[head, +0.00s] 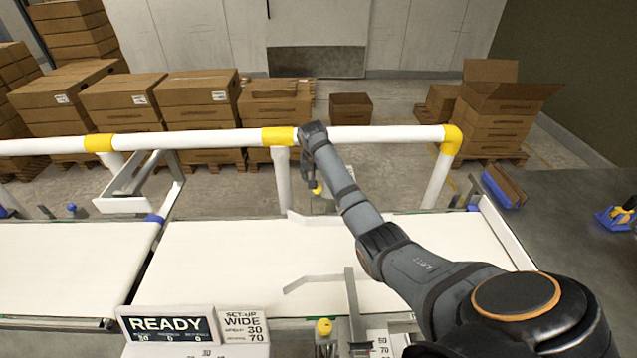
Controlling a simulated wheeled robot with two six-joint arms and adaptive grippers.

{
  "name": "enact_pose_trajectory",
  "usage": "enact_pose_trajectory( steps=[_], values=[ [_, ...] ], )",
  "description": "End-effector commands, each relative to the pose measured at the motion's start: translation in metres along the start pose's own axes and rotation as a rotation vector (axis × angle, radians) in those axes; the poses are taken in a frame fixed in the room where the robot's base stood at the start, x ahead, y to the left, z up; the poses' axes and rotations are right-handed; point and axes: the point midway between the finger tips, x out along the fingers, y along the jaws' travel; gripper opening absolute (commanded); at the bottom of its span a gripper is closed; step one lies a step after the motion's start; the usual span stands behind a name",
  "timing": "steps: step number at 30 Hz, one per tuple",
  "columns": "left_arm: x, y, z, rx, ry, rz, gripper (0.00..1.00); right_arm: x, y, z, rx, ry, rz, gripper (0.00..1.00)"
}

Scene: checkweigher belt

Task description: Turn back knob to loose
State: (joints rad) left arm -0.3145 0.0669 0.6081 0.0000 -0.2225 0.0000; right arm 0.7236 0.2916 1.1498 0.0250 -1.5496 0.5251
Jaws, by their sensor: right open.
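The back knob (317,188) is a small yellow knob beyond the far edge of the white belt, partly hidden by my right gripper. My right gripper (312,181) reaches across the belt and points down at this knob, with its fingers at or just above it. It is open; whether the fingers touch the knob is too small to tell. A second yellow knob (324,327) stands at the near side of the belt. My left gripper is not in view.
A white rail with yellow joints (277,136) runs behind the belt (230,262), close to my right arm. A grey guide plate (355,300) stands at the near side. A READY display (168,326) and a set-up card reading WIDE (242,324) are in front. Cartons (197,95) stand behind.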

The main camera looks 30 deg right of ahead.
Motion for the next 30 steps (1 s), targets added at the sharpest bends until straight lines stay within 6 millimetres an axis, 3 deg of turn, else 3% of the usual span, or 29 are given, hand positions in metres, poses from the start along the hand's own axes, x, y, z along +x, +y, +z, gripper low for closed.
enact_pose_trajectory(
  steps=[3, 9, 22, 30],
  values=[
    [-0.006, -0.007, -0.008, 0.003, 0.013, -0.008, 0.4, 0.025, 0.0, 0.0, 0.0, -0.003, 0.001, 0.54],
    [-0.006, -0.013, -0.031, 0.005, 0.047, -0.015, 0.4, 0.057, 0.0, 0.0, 0.0, -0.002, 0.0, 0.54],
    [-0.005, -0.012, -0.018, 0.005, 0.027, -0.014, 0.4, 0.068, 0.0, 0.0, -0.001, 0.001, -0.001, 0.54],
    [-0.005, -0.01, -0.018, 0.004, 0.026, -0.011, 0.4, 0.068, 0.0, 0.0, -0.001, 0.0, -0.001, 0.17]
  ],
)
